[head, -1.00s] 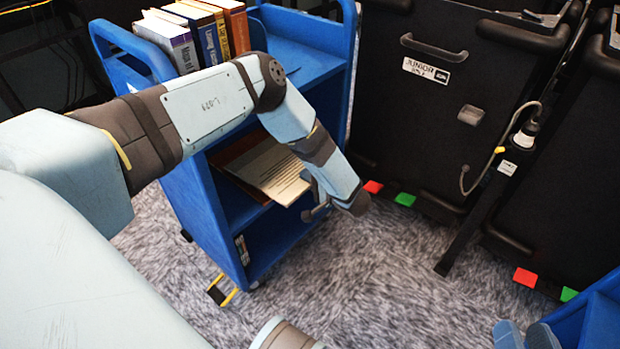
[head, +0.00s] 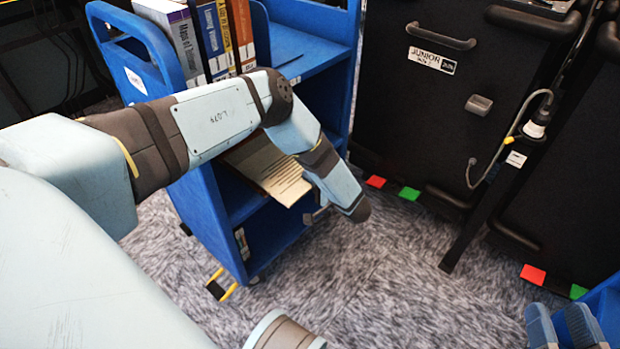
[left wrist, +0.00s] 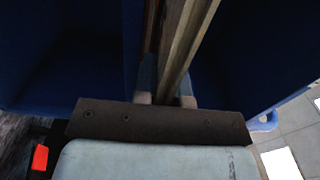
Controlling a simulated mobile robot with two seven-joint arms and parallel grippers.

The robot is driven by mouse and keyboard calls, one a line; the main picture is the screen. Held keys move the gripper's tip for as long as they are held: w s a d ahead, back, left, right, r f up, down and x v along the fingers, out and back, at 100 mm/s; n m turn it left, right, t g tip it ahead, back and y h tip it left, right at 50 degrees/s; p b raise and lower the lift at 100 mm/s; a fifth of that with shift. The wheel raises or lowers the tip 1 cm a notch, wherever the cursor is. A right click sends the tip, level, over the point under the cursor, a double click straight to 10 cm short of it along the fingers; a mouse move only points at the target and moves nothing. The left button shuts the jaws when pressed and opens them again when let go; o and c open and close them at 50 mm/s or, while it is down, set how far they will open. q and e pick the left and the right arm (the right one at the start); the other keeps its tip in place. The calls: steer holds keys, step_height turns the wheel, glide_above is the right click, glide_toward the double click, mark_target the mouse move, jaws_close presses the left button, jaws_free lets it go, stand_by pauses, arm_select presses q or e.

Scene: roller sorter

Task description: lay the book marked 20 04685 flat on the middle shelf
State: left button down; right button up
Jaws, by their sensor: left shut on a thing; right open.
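A cream book (head: 272,172) with lines of print on its face lies in the middle opening of the blue cart, partly behind my left arm. Its number cannot be read. My left gripper (head: 316,214) is at the book's near right edge, mostly hidden by my own wrist. In the left wrist view the gripper (left wrist: 165,92) is shut on the book (left wrist: 186,45), which shows edge-on between the fingers. The middle shelf (head: 236,200) shows only in part. My right gripper (head: 566,328) is open and empty at the lower right.
Upright books (head: 215,38) stand on the cart's top shelf, with bare shelf to their right. Small items (head: 242,243) are on the bottom shelf. Black panels (head: 440,100) with handles stand at the right. A blue piece (head: 604,310) is beside my right gripper.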

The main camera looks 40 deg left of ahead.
arm_select(q)
steer(key=c, duration=1.1)
jaws_free()
steer(key=shift+d, duration=0.5)
steer(key=s+d+p, duration=0.1)
steer(key=d+p, duration=0.2)
steer(key=d, duration=0.9)
steer(key=shift+d, duration=0.4)
arm_select(e)
steer(key=shift+s+a+f+m+g+h, duration=0.2)
steer(key=shift+s+a+m+g, duration=0.1)
steer(key=shift+s+m, duration=0.25)
steer(key=shift+s+a+f+m+g+h, duration=0.1)
steer(key=shift+s+a+f+m+g, duration=0.15)
steer(key=shift+m, duration=0.4)
arm_select(q)
steer(key=shift+r+p, duration=0.15)
steer(key=shift+p, duration=0.15)
arm_select(e)
steer(key=shift+r, duration=0.25)
